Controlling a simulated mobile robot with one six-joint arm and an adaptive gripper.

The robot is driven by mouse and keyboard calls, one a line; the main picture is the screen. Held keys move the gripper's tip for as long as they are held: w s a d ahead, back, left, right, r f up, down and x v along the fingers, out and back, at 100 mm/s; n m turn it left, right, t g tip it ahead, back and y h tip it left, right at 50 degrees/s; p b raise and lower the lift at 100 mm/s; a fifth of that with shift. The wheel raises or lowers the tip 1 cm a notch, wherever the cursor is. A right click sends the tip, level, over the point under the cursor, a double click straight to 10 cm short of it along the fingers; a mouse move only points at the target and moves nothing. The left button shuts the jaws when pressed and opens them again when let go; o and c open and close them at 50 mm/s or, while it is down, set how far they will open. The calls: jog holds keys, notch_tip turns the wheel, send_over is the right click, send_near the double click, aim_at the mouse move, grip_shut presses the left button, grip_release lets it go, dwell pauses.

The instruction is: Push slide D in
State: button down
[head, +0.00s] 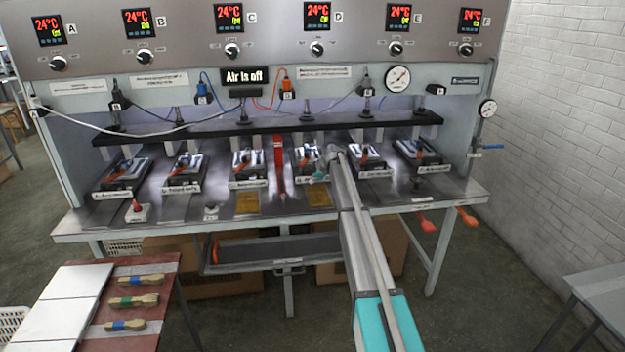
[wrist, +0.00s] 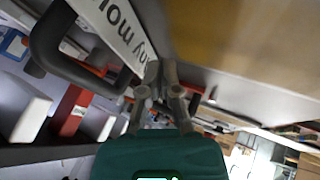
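Slide D (head: 303,182) is a dark tray with a white front label, under display D on the press bench. It sits about level with its neighbour slide C (head: 249,183); my arm covers part of it. My gripper (head: 321,178) is at its front right. In the wrist view the white label strip (wrist: 118,30) and a black bar handle (wrist: 45,45) are close to the fingers. My gripper (wrist: 160,72) has its fingertips together, with nothing seen between them. The tips are at the label's edge; I cannot tell whether they touch.
Slide E (head: 375,173) is just right of my arm. A red upright bar (head: 278,165) stands between slides C and D. A brass plate (head: 319,195) lies on the bench before slide D. A sign (head: 245,77) reads "Air is off". Banded wooden pieces (head: 138,301) lie on the left table.

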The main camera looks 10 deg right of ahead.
jog(key=s, duration=0.3)
jog(key=shift+s+d+r+p, duration=0.15)
jog(key=shift+d+r+p, duration=0.05)
jog(key=shift+r+p, duration=0.5)
jog(key=shift+s+d+r+p, duration=0.1)
jog(key=shift+d+r+p, duration=0.05)
jog(key=shift+r+p, duration=0.15)
jog(key=p+v, duration=0.6)
jog(key=v, duration=0.1)
jog(key=shift+s+d+r, duration=0.2)
jog(key=shift+s, duration=0.1)
